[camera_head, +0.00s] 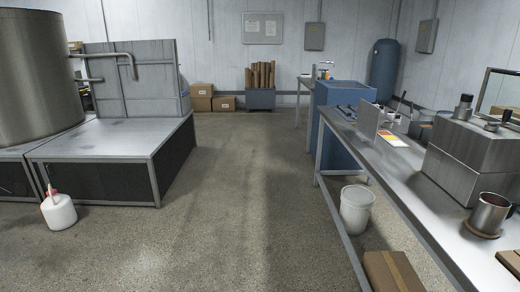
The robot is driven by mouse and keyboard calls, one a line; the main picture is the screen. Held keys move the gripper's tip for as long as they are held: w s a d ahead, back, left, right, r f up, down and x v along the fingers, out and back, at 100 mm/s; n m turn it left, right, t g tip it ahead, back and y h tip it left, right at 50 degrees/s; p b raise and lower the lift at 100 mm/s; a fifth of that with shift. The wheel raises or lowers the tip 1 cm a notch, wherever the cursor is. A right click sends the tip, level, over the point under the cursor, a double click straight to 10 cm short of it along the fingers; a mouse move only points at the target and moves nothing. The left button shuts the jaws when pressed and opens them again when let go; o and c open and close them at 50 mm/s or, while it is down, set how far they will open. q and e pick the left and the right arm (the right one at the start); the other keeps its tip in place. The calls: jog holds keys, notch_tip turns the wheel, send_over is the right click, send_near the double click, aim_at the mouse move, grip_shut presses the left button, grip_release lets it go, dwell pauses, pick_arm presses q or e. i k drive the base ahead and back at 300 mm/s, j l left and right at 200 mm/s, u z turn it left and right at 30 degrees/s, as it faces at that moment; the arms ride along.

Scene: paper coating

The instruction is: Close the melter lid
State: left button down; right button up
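A brushed-metal box (468,150) stands on the long workbench at the right; it looks like the melter, but I cannot be sure. Several knobs or caps (463,107) rise from its top. Behind it, at the right edge, a framed pane (503,92) stands raised and tilted; it may be the open lid, and the picture edge cuts it off. I cannot tell whether it is joined to the box. A metal cup (490,214) stands on a brown round base in front of the box. Neither of my grippers is in view.
The workbench (415,200) runs along the right, with an upright plate (369,118) and small tools farther back. A white bucket (356,208) and a cardboard box (392,272) are below it. A large tank (38,80) and low platform (115,139) fill the left. The middle floor is clear.

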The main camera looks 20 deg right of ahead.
aim_at(508, 73)
jog(key=i+z, duration=0.25)
jog(key=i, duration=0.35)
jog(key=i+z, duration=0.25)
jog(key=i, duration=0.4)
jog(key=i+z, duration=0.35)
jog(key=i, duration=0.2)
jog(key=i+j+z, duration=0.15)
jog(key=i+z, duration=0.15)
jog(key=i, duration=0.3)
jog(key=i+z, duration=0.1)
jog(key=z, duration=1.25)
